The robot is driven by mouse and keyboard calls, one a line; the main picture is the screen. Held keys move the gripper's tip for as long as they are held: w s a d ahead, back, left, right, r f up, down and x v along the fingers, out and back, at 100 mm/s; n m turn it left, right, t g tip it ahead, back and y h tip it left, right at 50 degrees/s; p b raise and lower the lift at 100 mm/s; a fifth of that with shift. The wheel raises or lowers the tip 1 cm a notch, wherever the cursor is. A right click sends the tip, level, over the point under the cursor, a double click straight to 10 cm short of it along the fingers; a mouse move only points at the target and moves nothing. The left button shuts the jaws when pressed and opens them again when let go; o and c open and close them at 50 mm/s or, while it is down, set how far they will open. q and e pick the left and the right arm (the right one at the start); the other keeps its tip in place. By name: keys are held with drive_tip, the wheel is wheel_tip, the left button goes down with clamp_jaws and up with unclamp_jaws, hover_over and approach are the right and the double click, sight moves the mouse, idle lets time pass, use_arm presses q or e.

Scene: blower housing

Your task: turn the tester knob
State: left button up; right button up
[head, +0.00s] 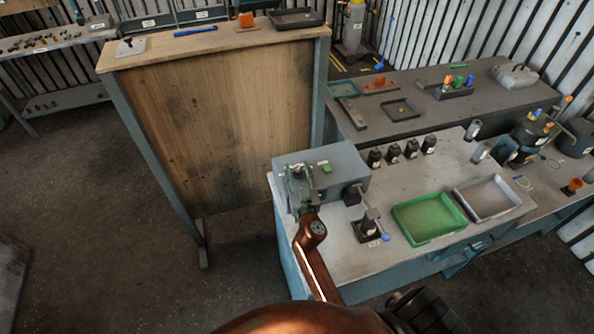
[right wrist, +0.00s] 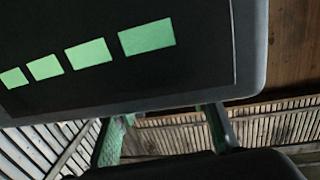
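The tester looks to be the grey box (head: 340,164) with a small green patch on top, at the left end of the light workbench. My right gripper (head: 298,182) is at its left front side, and my copper-coloured arm comes up from below. In the right wrist view a dark panel with several pale green rectangles (right wrist: 88,53) fills the upper part. The two green-padded fingers of my right gripper (right wrist: 165,134) stand apart near its lower edge, with nothing visible between them. I cannot make out the knob in either view. My left gripper is not in view.
On the workbench (head: 318,262), a green tray (head: 428,218) and a grey tray (head: 488,199) lie to the right. A black block (head: 367,231) with a blue-tipped lever stands near the tester. Several dark cylinders line the back. A wooden panel (head: 220,125) rises behind left.

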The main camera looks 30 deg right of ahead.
sight(297, 169)
drive_tip(key=shift+r, duration=0.1)
wheel_tip(297, 169, up, 10)
drive_tip(key=shift+f, duration=0.1)
idle(0.4)
